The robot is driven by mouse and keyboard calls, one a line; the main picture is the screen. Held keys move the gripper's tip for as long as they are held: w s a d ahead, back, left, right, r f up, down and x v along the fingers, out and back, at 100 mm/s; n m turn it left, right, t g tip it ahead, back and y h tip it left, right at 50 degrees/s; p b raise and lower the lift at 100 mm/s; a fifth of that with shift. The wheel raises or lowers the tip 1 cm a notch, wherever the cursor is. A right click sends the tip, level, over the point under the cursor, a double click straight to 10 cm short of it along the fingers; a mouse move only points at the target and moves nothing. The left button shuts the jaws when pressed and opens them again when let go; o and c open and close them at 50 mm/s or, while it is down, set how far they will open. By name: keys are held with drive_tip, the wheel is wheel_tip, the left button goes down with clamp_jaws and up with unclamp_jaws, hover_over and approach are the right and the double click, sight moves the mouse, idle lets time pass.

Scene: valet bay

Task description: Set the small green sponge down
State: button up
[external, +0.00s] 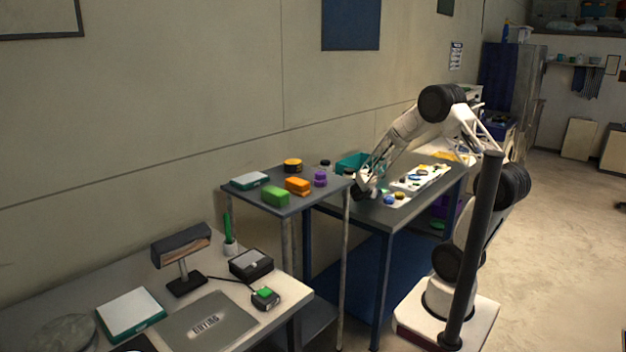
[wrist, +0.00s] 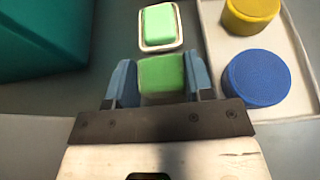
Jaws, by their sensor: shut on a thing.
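My gripper (wrist: 161,80) has its two blue-grey fingers closed on the sides of a small green sponge (wrist: 162,74). Just beyond it in the wrist view, a lighter green block (wrist: 160,23) lies in a small pale dish (wrist: 161,47); a narrow gap shows between sponge and dish. I cannot tell whether the held sponge touches the grey tabletop. In the external view my gripper (external: 365,189) is low over the left end of the work table (external: 412,207). The held sponge cannot be made out there.
A teal bin (wrist: 40,40) stands left in the wrist view. At right, a pale tray (wrist: 213,45) holds a yellow round piece (wrist: 252,12) and a blue one (wrist: 257,78). A side table left of the gripper holds a green block (external: 275,196) and orange blocks (external: 298,185).

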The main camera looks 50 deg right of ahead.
drive_tip(key=shift+f, duration=0.1)
drive_tip(key=o, duration=0.9)
drive_tip(key=shift+v, duration=1.65)
wheel_tip(320, 180, up, 7)
drive_tip(key=shift+d, duration=0.1)
